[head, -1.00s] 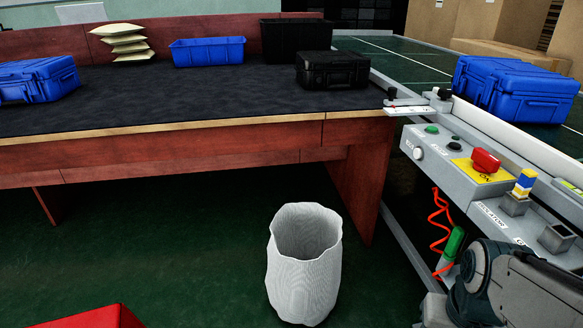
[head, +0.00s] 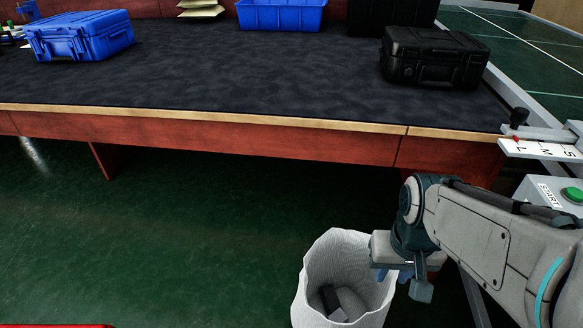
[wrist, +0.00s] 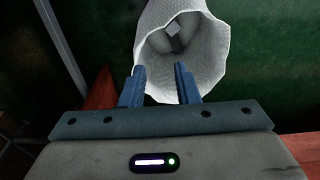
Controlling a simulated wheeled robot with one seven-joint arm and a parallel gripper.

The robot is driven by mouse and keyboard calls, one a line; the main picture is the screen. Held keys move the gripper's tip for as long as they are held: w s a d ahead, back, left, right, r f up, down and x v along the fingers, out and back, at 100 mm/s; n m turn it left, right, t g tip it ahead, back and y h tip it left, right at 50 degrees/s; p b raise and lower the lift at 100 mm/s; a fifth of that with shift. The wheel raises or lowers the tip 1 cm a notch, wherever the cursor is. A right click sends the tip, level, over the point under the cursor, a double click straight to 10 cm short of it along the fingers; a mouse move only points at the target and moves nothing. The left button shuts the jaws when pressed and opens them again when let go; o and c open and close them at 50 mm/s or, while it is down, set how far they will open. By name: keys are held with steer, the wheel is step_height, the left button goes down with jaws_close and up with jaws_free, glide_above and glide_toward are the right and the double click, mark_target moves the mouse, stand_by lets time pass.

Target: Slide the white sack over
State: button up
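The white sack (head: 322,262) stands upright on the green floor, open at the top, in front of the workbench. Dark and light grey shapes show inside it. In the wrist view the sack (wrist: 212,40) shows its mouth towards me. My gripper (wrist: 160,75) is open, its two blue fingers apart at the sack's near rim. Whether the rim lies between the fingers or touches them I cannot tell. In the head view my arm reaches in from the right to the sack's right rim, and my wrist hides most of the fingers.
The workbench (head: 250,138) runs behind the sack, with a blue case (head: 80,38), a blue bin (head: 280,14) and a black case (head: 434,58) on it. A control box (head: 565,195) is at the right. Open floor lies left of the sack.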

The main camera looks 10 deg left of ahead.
steer(key=shift+d, duration=0.2)
steer(key=w+a+f+m+h+p, duration=0.1)
steer(key=w+a+f+m+p, duration=0.1)
steer(key=w+a+f+p, duration=0.1)
steer(key=w+a+f+m+h+p, duration=0.1)
steer(key=w+a+f+m+p, duration=0.2)
steer(key=a, duration=0.7)
steer(key=w+a+f+m+t+h+p, duration=0.1)
steer(key=w+a+f+m+h+p, duration=0.1)
steer(key=w+a+p, duration=0.4)
steer(key=w+f+m, duration=0.1)
steer(key=w, duration=0.3)
steer(key=shift+a, duration=0.35)
